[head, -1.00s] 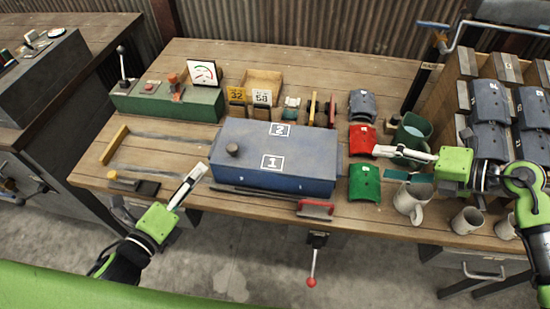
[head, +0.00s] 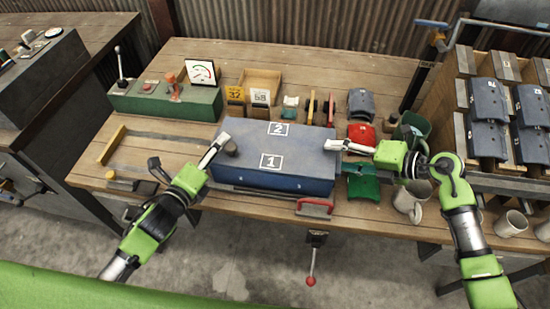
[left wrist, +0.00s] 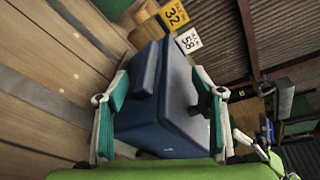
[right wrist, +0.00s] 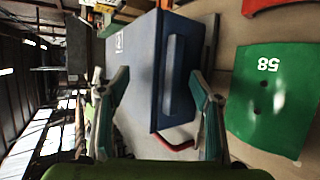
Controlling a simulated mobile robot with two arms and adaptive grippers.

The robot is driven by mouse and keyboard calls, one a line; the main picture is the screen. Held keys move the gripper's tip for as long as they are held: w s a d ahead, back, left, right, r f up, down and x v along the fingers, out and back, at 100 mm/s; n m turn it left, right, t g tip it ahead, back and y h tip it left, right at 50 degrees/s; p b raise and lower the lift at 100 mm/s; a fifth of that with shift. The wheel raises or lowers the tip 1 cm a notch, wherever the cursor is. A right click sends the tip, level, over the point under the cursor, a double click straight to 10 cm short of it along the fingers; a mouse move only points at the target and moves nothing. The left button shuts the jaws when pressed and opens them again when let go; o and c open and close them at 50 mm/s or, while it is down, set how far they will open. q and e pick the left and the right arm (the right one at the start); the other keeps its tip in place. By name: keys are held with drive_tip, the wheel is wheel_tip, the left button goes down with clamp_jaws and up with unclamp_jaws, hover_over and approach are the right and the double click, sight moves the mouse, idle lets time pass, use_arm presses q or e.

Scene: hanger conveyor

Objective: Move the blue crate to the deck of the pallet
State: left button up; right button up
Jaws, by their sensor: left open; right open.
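The blue crate (head: 307,152) is a closed box marked 1 and 2, lying on the wooden bench. My left gripper (head: 215,150) is open at its left end, and my right gripper (head: 338,146) is open at its right end. In the left wrist view the crate (left wrist: 178,100) and its end bar (left wrist: 150,68) show between the spread fingers. In the right wrist view the crate (right wrist: 142,72) and its end bar (right wrist: 172,75) also show between the fingers. Whether a finger touches the crate is unclear. I cannot clearly make out the pallet.
A green cover (head: 363,183) and a red cover (head: 362,134) lie right of the crate, near mugs (head: 405,200). A red handle (head: 315,207) is at the bench front. A green control box (head: 165,103) stands at the back left. Rails with a yellow block (head: 112,145) lie left.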

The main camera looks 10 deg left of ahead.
use_arm(q)
drive_tip(key=shift+w+d+f, duration=0.15)
drive_tip(key=shift+w, duration=0.5)
use_arm(e)
drive_tip(key=shift+w+a+f, duration=0.25)
drive_tip(key=shift+a+f, duration=0.05)
drive_tip(key=shift+a, duration=0.2)
